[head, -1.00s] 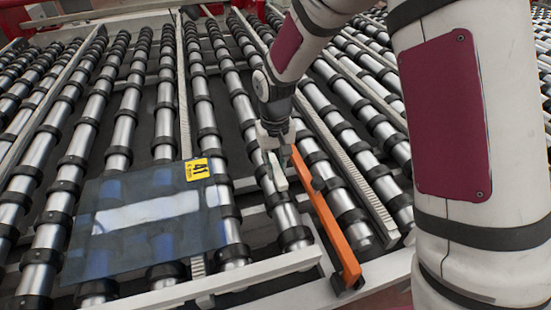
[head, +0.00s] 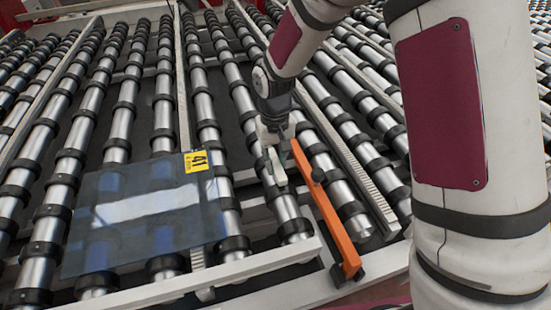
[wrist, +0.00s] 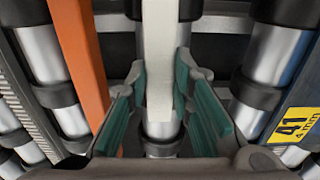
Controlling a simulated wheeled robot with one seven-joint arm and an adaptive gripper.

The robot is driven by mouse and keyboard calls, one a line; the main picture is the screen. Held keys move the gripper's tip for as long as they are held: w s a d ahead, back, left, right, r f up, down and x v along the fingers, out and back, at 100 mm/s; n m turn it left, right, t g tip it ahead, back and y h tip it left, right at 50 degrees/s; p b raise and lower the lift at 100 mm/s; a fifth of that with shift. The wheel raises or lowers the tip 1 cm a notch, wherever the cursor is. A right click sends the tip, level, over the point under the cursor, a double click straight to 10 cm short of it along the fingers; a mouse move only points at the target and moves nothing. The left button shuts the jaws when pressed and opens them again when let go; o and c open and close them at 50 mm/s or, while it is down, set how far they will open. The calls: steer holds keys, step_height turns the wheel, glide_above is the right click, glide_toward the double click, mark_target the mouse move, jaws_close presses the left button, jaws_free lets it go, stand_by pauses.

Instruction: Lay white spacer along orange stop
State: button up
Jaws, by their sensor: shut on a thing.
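The white spacer (wrist: 168,60) is a straight pale bar. In the wrist view it runs from the top edge down between the teal pads of my gripper (wrist: 158,105), which is shut on it. In the head view my gripper (head: 273,158) is over a roller, just left of the orange stop (head: 328,218), and mostly hides the spacer (head: 276,168). The orange stop also shows on the left of the wrist view (wrist: 80,60). Spacer and stop are apart, with a gap between them. I cannot tell whether the spacer touches the roller.
A glass pane (head: 145,215) with a yellow label "41" (head: 196,161) lies on the rollers to the left. A pale frame rail (head: 255,263) crosses in front. Toothed strips run between the rollers.

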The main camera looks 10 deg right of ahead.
mark_target(275, 163)
steer(key=shift+f, duration=0.4)
steer(key=o, duration=1)
step_height(275, 163, up, 12)
steer(key=shift+a+r, duration=0.1)
steer(key=s+d+r+m+t, duration=0.1)
steer(key=s+d+r+t, duration=0.2)
steer(key=s+d+r, duration=0.75)
steer(key=s+r, duration=0.1)
steer(key=s, duration=0.2)
steer(key=s+d+r+t, duration=0.1)
steer(key=s, duration=0.4)
steer(key=s+d+r+m+t, duration=0.1)
steer(key=s+d+r, duration=0.1)
steer(key=s, duration=0.2)
steer(key=shift+s+d+r, duration=0.1)
steer(key=shift+s+r, duration=0.25)
